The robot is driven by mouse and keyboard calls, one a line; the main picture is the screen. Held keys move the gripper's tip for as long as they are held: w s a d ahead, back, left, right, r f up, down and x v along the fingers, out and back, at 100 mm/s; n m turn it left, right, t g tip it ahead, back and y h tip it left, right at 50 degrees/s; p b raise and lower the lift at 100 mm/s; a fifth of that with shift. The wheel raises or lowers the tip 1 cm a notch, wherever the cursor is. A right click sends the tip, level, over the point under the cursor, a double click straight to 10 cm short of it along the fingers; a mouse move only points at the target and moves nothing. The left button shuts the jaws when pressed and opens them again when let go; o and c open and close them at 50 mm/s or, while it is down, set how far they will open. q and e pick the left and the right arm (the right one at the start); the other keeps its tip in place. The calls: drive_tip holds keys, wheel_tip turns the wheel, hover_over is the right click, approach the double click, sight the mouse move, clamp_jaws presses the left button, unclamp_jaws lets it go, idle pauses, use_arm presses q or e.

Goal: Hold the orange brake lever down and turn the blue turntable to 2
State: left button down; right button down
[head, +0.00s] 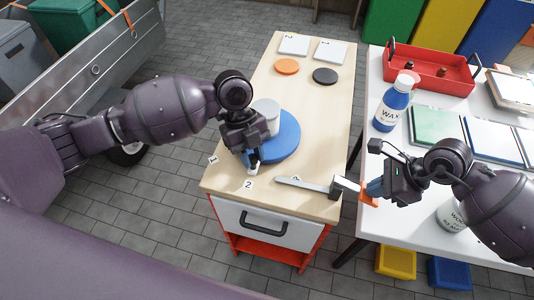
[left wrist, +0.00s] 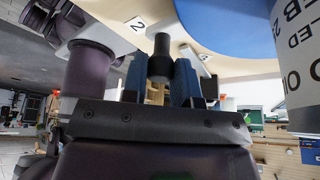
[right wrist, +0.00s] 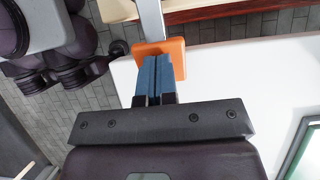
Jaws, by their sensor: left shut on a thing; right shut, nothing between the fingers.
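The blue turntable (head: 287,137) sits on the wooden bench top with a white can (head: 268,115) standing on it. My left gripper (head: 252,155) is shut on the turntable's dark upright knob (left wrist: 160,62) at its front edge. A small white pointer (head: 253,169) shows beside the fingers, close to tag 2 (head: 248,184); exact alignment is unclear. Tag 1 (head: 213,160) lies to the left; tag 3 (head: 296,178) is partly hidden behind the lever bar. My right gripper (head: 374,189) is shut and empty, its fingertips against the orange brake lever's pad (right wrist: 176,52).
The lever's metal bar (head: 305,185) reaches over the bench's front right. An orange disc (head: 287,66), a black disc (head: 325,76) and two white number plates (head: 294,44) lie at the back. A white table (head: 385,225) at right holds a wax bottle (head: 391,106) and a red tray (head: 430,72).

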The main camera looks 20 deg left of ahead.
use_arm(q)
drive_tip(key=shift+a, duration=0.15)
idle(0.4)
drive_tip(key=c, duration=0.9)
unclamp_jaws()
drive_tip(key=v, duration=1.2)
drive_tip(key=shift+w+r, duration=0.1)
wheel_tip(320, 180, up, 8)
drive_tip(key=p, duration=0.3)
drive_tip(key=shift+f+t+p, duration=0.2)
drive_tip(key=shift+t+p, duration=0.2)
use_arm(e)
wheel_tip(320, 180, up, 8)
drive_tip(key=shift+f, duration=0.25)
